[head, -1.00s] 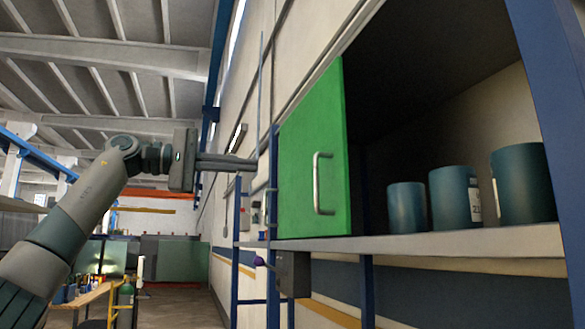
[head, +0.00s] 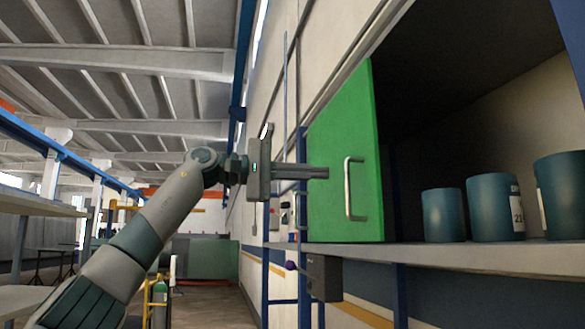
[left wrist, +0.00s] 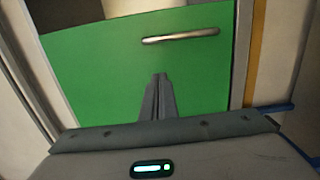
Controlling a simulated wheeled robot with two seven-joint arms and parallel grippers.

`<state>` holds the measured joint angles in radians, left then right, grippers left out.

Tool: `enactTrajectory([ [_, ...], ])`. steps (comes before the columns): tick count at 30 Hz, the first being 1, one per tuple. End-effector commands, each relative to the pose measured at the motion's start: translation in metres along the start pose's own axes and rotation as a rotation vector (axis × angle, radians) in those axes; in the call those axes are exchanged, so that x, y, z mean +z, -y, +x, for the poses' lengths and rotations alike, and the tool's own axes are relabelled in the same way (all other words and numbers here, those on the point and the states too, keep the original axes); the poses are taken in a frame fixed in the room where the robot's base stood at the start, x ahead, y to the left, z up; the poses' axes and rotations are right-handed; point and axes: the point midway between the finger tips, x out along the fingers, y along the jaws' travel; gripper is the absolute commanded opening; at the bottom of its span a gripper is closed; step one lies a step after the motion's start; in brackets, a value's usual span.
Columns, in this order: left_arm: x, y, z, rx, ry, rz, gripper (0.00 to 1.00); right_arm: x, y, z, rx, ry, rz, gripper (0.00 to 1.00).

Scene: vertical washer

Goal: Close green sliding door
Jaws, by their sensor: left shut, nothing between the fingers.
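The green sliding door (head: 342,150) covers the left part of a cabinet in the head view, and the cabinet's right part stands open. A silver bar handle (head: 348,188) is mounted upright on the door near its right edge. My left gripper (head: 328,173) has its fingers shut and empty, in front of the door and just left of the handle. In the left wrist view the shut fingers (left wrist: 160,76) point at the green door (left wrist: 95,75), below the handle (left wrist: 180,36). I cannot tell whether the fingertips touch the door. My right gripper is not in view.
Dark teal canisters (head: 494,208) stand on the cabinet shelf (head: 470,253) in the open part. A blue upright post (head: 301,190) stands at the door's left edge. A dark box (head: 323,277) hangs under the shelf.

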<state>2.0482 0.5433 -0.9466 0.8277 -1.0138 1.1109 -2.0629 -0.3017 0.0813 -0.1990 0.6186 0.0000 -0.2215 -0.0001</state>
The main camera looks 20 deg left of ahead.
Motion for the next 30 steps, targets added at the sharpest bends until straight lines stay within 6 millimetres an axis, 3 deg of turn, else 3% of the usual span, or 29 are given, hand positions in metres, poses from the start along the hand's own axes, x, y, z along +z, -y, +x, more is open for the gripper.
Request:
enactTrajectory([
  [2,0.0,-0.001,0.015,-0.002,0.0,0.0,0.0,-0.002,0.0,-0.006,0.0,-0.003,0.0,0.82],
  [14,0.036,0.0,0.019,0.0,-0.001,0.002,0.0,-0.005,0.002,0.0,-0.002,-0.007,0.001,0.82],
  [30,0.039,0.0,0.02,0.0,-0.001,0.0,0.0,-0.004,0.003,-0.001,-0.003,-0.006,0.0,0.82],
])
